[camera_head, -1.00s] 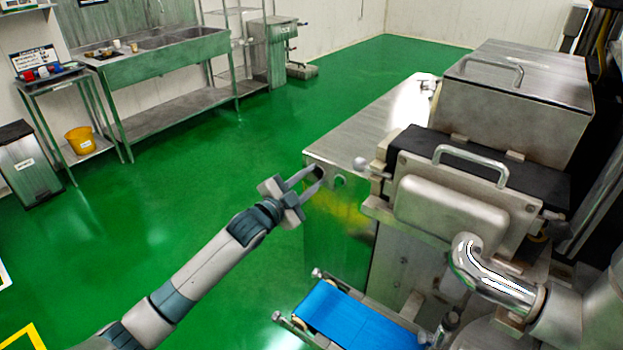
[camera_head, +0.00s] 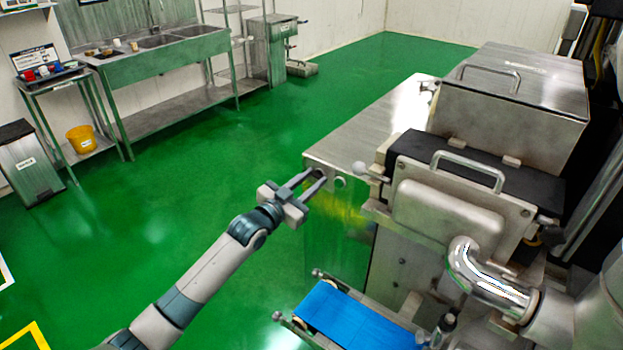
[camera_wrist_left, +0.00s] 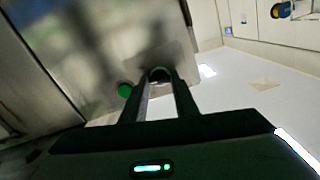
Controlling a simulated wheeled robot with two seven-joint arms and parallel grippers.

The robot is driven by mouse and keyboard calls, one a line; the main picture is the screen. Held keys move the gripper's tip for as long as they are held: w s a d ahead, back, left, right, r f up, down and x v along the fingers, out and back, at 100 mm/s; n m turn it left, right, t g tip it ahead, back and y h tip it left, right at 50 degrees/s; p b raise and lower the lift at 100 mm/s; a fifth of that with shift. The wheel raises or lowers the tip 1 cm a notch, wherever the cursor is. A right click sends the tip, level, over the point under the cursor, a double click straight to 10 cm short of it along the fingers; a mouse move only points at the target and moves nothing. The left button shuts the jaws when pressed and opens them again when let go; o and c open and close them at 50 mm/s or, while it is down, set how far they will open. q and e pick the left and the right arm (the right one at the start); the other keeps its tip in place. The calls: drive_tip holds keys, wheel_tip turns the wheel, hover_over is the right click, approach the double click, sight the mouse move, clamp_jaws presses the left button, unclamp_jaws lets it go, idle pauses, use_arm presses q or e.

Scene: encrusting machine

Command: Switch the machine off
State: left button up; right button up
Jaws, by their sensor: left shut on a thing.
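The machine (camera_head: 340,235) is a steel cabinet on the right of the head view. My left gripper (camera_head: 318,178) reaches its near upper left corner. In the left wrist view, my left gripper's two fingers (camera_wrist_left: 160,82) are shut on a dark round knob (camera_wrist_left: 159,73) on the machine's steel panel (camera_wrist_left: 95,50). A green button (camera_wrist_left: 125,90) sits just left of the fingers. A small round fitting (camera_head: 340,182) shows right of the fingertips in the head view. The knob's pointer direction cannot be read. My right gripper is not in view.
A blue conveyor belt (camera_head: 350,318) sticks out low in front of the machine. A steel sink bench (camera_head: 165,60), a small table with a yellow bucket (camera_head: 81,139) and a bin (camera_head: 27,165) stand at the left. The green floor between is clear.

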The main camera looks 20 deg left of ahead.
use_arm(q)
drive_tip(key=n+p, duration=0.1)
drive_tip(key=n, duration=0.4)
drive_tip(key=shift+n, duration=0.3)
drive_tip(key=n, duration=0.5)
drive_tip(key=shift+p, duration=0.35)
drive_tip(key=o, duration=1.1)
drive_tip(key=shift+c, duration=0.2)
drive_tip(key=shift+s, duration=0.15)
